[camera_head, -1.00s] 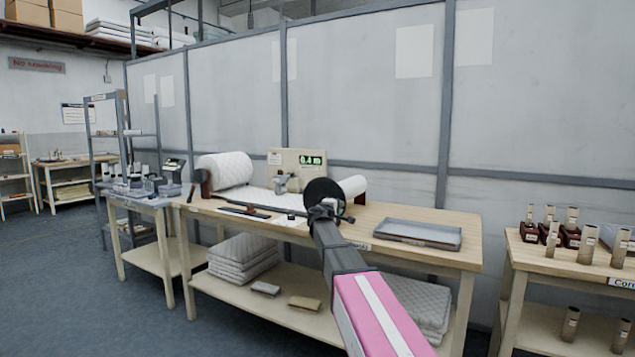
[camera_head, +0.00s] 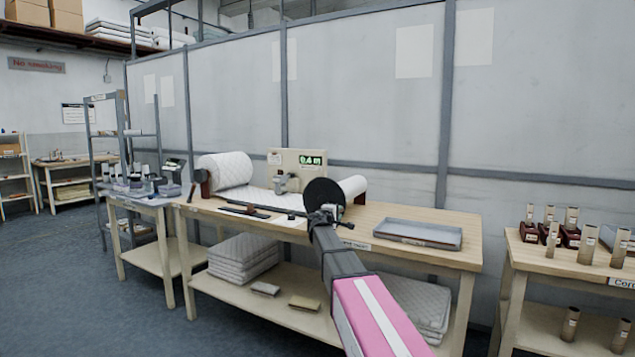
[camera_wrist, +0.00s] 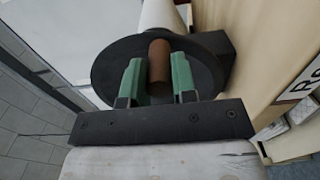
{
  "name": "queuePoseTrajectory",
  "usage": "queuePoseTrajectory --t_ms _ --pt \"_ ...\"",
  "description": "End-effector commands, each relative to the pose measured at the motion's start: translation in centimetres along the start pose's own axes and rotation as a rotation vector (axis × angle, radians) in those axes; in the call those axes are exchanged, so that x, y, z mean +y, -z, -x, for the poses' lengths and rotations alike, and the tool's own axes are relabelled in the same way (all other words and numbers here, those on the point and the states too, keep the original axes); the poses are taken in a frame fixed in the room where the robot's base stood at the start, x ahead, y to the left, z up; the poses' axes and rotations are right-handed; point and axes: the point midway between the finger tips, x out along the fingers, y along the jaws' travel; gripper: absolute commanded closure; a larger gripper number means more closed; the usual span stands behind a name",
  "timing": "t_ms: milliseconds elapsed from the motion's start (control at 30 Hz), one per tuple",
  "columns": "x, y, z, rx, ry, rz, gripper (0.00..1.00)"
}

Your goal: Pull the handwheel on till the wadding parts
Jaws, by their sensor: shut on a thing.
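The black handwheel (camera_head: 323,193) stands at the right end of the wadding winder on the wooden bench; it also fills the middle of the wrist view (camera_wrist: 115,72). Its brown knob (camera_wrist: 158,62) sits between the green fingers of my gripper (camera_wrist: 158,82), which is shut on it. In the head view my gripper (camera_head: 325,213) is in front of the wheel and partly hides its lower edge. The wadding (camera_head: 229,170) is a white quilted roll at the left, with a sheet running toward a smaller white roll (camera_head: 352,187) behind the wheel. A green-lit display (camera_head: 311,160) appears to read 0.4 m.
A grey tray (camera_head: 418,234) lies on the bench to the right of the wheel. Folded quilted pads (camera_head: 243,258) lie on the lower shelf. A second table (camera_head: 545,262) at the right holds several brown cylinders. Grey wall panels stand close behind the bench.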

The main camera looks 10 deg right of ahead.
Motion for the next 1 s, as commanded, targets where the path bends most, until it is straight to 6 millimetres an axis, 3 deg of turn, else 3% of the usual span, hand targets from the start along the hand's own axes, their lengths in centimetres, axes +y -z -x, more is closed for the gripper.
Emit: queuePoseTrajectory --t_ms 867,900,1000 --pt "-1.9 0.6 0.1 0.001 0.001 0.0 0.9" --pt "-1.8 0.6 0.1 0.001 0.001 0.0 0.71" --pt "-1.8 0.6 0.1 0.001 0.001 0.0 0.4"
